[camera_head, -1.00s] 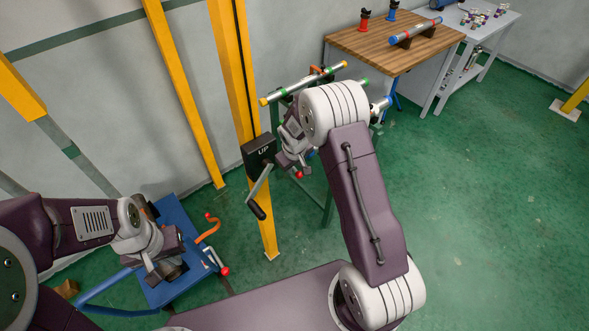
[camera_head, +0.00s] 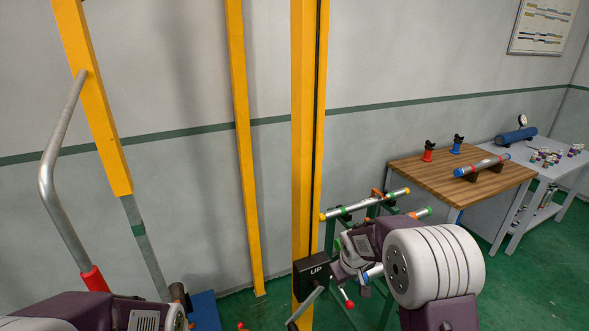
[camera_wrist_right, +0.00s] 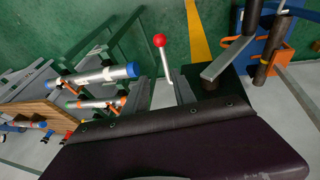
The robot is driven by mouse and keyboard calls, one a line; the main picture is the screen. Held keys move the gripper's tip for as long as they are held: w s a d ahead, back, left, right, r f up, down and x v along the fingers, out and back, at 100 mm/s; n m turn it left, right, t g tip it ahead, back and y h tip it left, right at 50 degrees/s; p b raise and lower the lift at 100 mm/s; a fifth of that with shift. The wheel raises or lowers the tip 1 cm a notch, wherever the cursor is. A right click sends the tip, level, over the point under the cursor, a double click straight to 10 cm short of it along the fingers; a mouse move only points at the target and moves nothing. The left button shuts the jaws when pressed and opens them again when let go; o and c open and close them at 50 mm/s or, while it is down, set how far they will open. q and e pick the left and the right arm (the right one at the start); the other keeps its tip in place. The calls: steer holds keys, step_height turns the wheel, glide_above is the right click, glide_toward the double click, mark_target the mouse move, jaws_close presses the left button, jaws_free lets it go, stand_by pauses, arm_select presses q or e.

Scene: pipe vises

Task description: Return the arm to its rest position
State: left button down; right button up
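My right arm reaches in from the bottom right of the head view, its gripper (camera_head: 350,272) beside the yellow post and the pipe rack. In the right wrist view the two grey fingers (camera_wrist_right: 165,95) stand apart, with a gap between them. A lever with a red ball (camera_wrist_right: 160,41) shows beyond that gap; I cannot tell its exact distance from the fingers. The red ball also shows below the gripper in the head view (camera_head: 349,304). My left arm shows only in part at the bottom left of the head view; its gripper is out of the picture.
A yellow post (camera_head: 304,150) carries a black UP box (camera_head: 312,270) with a crank, close to my right gripper. Pipes (camera_head: 375,203) lie on a green stand. A wooden-topped table (camera_head: 425,175) and grey table (camera_head: 570,160) stand at right. Green floor (camera_head: 545,270) is open there.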

steer(key=s+a+f+m+g, duration=0.1)
steer(key=s+m, duration=0.1)
steer(key=s, duration=0.9)
steer(key=s+a+f+m+g+y+b, duration=0.1)
steer(key=s+g, duration=0.1)
steer(key=s, duration=1)
steer(key=shift+f+m, duration=0.3)
steer(key=shift+m, duration=0.1)
